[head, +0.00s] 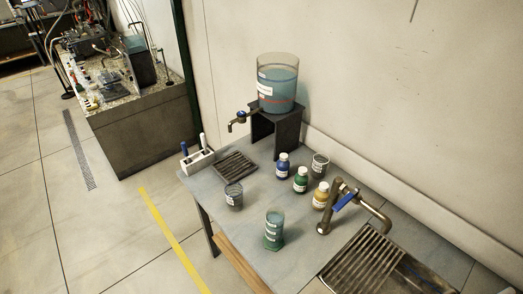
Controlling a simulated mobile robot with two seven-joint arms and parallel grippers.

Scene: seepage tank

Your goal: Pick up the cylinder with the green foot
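The cylinder with the green foot (274,230) stands upright near the front edge of the grey table (216,188). It is clear, with a white label and bluish-green contents. Nothing touches it. Neither of my grippers shows in the head view.
A glass beaker (233,196) stands behind and left of the cylinder. Bottles with blue (283,164), green (300,180) and yellow (321,196) colouring stand behind it, near another beaker (320,166). A tap (345,201) and sink grate (362,262) are at right. A tank (277,88) stands on a dark stand (288,133).

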